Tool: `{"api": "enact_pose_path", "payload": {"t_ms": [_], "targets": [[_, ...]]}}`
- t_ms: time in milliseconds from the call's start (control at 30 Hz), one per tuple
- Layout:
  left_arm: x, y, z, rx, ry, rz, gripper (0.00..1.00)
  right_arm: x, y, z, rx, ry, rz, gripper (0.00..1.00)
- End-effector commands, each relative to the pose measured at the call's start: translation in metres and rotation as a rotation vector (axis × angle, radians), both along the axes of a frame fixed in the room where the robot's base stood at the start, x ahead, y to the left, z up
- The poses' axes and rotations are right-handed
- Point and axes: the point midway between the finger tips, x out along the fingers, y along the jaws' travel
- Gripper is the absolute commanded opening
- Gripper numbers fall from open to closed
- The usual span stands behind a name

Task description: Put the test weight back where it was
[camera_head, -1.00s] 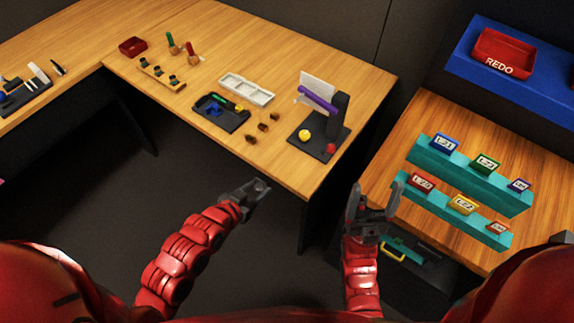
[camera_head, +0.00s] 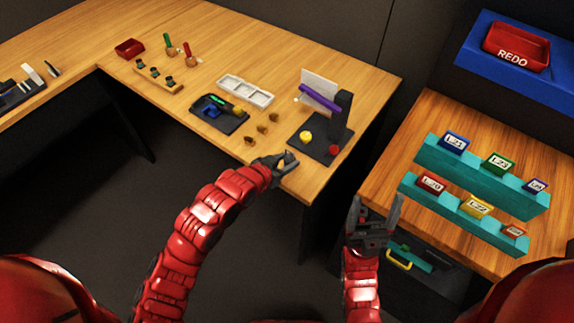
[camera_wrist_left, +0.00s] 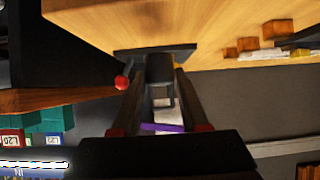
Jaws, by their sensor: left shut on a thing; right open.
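My left gripper (camera_head: 284,162) is shut on a small dark grey block, seemingly the test weight (camera_wrist_left: 160,70), which shows between its fingers in the left wrist view. Fingers and dark backgrounds blur its outline. The gripper is at the table's front edge, just left of the black stand (camera_head: 310,149), apart from it. The stand has an upright post, a purple bar (camera_head: 320,97), a yellow knob (camera_head: 306,137) and a red ball (camera_head: 334,150). My right gripper (camera_head: 376,205) is open and empty, in front of the side table.
Several small brown pieces (camera_head: 262,129) lie left of the stand. A black tray (camera_head: 221,115) and a white compartment tray (camera_head: 245,91) are behind them. Teal racks (camera_head: 470,165) with labelled boxes stand on the right table. A red REDO bin (camera_head: 516,47) sits on a blue shelf.

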Motion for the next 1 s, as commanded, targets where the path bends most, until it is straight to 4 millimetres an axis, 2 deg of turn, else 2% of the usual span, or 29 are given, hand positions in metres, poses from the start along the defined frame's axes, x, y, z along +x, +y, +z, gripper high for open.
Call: {"api": "enact_pose_path", "payload": {"t_ms": [100,200,400,767,800,933,1000], "targets": [[0.008,-0.004,0.001,-0.001,-0.002,-0.003,0.00,0.000,0.000,0.003,0.000,0.000,0.000,0.78],[0.006,-0.003,-0.017,0.003,0.005,-0.001,0.00,0.000,0.000,0.010,0.000,0.000,0.000,0.78],[0.006,-0.002,-0.035,0.001,0.000,-0.001,0.00,0.000,0.000,0.014,0.000,0.000,0.000,0.78],[0.006,-0.002,-0.040,0.001,-0.002,0.000,0.00,0.000,0.000,0.009,0.000,0.000,0.000,0.78],[0.006,-0.002,-0.038,0.001,-0.002,0.000,0.51,0.000,0.000,0.010,0.000,0.000,0.000,0.78],[0.006,-0.002,-0.038,0.001,-0.001,0.000,0.74,0.000,0.000,0.011,0.000,0.000,0.000,0.78],[0.006,-0.002,-0.038,0.001,-0.001,0.000,0.74,0.000,0.000,0.011,0.000,0.000,0.000,0.78]]}}
